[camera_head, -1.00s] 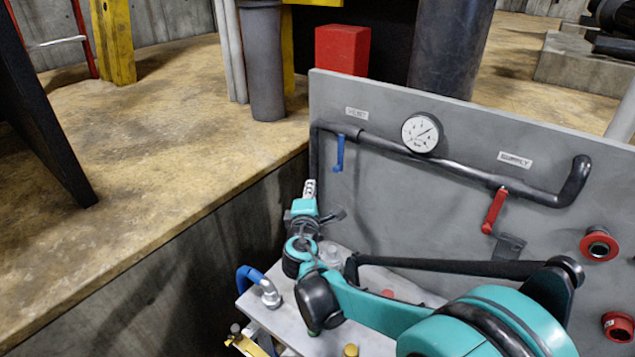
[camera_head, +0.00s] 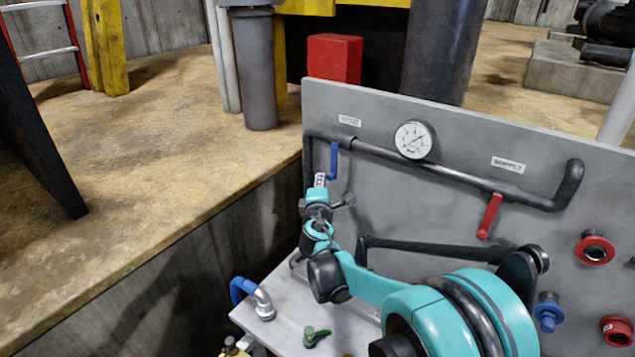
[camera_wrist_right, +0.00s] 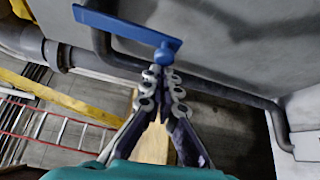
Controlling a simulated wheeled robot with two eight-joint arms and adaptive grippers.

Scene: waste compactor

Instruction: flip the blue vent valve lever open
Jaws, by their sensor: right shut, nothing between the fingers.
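The blue vent valve lever (camera_head: 334,160) hangs down from the pipe under the VENT label, at the left end of the grey panel (camera_head: 420,190). In the right wrist view the blue lever (camera_wrist_right: 125,28) lies across the top, just beyond the fingertips. My right gripper (camera_head: 320,180) is shut and empty, with its tips right by the lever's lower end. In the wrist view the closed fingertips (camera_wrist_right: 164,72) are close to the lever's right end; I cannot tell whether they touch. My left gripper is not in view.
A red lever (camera_head: 489,216) hangs under the SUPPLY label on the same pipe. A pressure gauge (camera_head: 413,140) sits between the two levers. Below, a pale ledge (camera_head: 285,325) carries a blue hose elbow (camera_head: 252,297) and a green valve (camera_head: 316,336). Red and blue fittings are at the right.

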